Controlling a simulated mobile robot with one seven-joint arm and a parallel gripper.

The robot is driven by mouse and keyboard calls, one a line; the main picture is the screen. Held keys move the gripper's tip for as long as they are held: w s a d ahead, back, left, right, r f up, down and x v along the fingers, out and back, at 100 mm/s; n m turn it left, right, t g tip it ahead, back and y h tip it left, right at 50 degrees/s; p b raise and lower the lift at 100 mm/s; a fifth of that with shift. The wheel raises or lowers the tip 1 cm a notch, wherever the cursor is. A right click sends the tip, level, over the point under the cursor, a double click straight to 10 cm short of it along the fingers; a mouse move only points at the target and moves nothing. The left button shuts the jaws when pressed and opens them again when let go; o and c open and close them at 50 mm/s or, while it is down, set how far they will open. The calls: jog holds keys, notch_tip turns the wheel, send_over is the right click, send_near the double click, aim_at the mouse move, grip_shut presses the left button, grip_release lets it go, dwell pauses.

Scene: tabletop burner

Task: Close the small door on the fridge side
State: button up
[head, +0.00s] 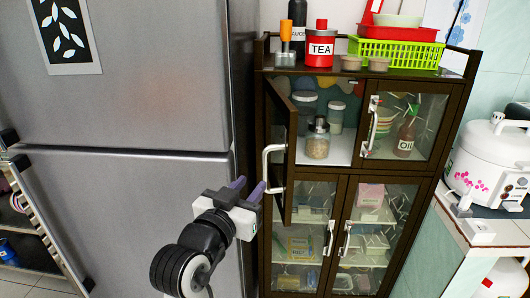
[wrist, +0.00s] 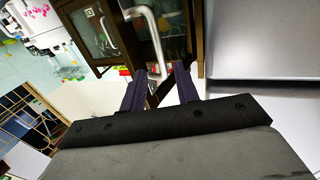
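The small door (head: 280,150) is the upper left door of a dark brown cabinet, on the side by the fridge (head: 130,110). It stands open, swung outward, and shows nearly edge-on. Its pale curved handle (head: 268,165) faces the fridge; the handle also shows in the wrist view (wrist: 151,25), just ahead of the fingers. My gripper (head: 247,187) is in front of the fridge, below and left of the handle. Its two dark fingers are apart in the wrist view (wrist: 159,72), with no object seen gripped. Whether a finger touches the door I cannot tell.
The upper right door (head: 408,125) and the lower glass doors (head: 367,235) are shut. Jars (head: 318,140) stand inside the open compartment. A red tea tin (head: 320,48) and a green basket (head: 397,53) sit on top. A rice cooker (head: 492,160) is at the right.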

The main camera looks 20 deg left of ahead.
aim_at(264, 170)
jog(key=w, duration=0.4)
jog(key=w+p, duration=0.1)
jog(key=w, duration=0.3)
jog(key=shift+w+d, duration=0.2)
jog(key=shift+w, duration=0.1)
grip_shut()
